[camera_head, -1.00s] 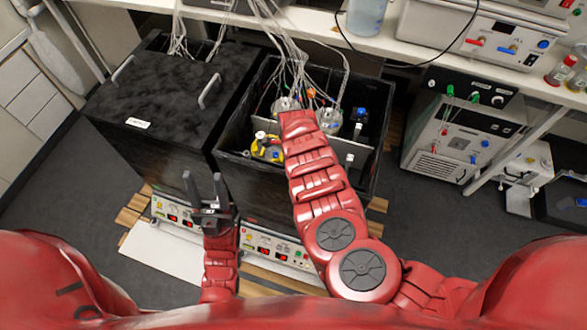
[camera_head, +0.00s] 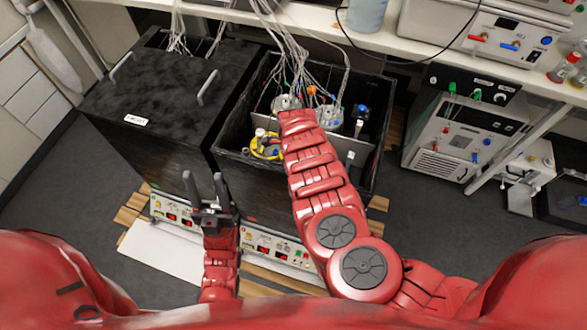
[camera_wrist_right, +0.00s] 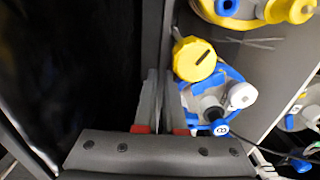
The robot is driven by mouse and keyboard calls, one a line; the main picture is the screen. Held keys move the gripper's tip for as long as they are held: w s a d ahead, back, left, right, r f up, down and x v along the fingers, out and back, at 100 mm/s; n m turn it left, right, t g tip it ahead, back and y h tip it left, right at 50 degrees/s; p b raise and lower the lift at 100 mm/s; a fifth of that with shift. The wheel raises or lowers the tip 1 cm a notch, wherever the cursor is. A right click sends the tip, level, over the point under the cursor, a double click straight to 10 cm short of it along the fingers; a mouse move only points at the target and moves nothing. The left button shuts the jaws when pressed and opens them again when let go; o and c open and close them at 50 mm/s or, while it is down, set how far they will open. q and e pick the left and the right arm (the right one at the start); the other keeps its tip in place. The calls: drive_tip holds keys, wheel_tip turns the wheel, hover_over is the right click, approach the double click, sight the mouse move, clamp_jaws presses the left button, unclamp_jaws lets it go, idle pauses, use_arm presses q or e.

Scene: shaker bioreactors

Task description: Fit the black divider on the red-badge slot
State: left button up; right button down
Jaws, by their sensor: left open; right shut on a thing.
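My right gripper (camera_wrist_right: 158,105) is down inside the open black box (camera_head: 228,160). In the right wrist view its fingers are close together on a thin plate seen edge-on, apparently the black divider (camera_wrist_right: 164,92); most of it is hidden. A yellow cap (camera_wrist_right: 194,59) and blue-topped fittings stand close to the fingers' right. In the head view my right forearm hides this gripper. My left gripper (camera_head: 207,190) is open and empty, in front of the boxes. I cannot make out a red badge or its slot.
A closed black box (camera_head: 165,90) with two handles stands left of the open one. Inside the open box are vessels, a yellow-ringed one (camera_head: 265,147), many tubes and a grey panel (camera_head: 360,152). Control units (camera_head: 275,248) sit at the front. A bench (camera_head: 300,27) is behind.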

drive_tip(key=shift+f, duration=0.1)
idle(0.3)
drive_tip(key=shift+f+b, duration=0.5)
drive_tip(key=shift+b, duration=0.15)
drive_tip(key=c, duration=0.9)
unclamp_jaws()
drive_tip(key=shift+r, duration=0.1)
wheel_tip(320, 180, up, 17)
drive_tip(key=shift+r, duration=0.1)
drive_tip(key=shift+s, duration=0.1)
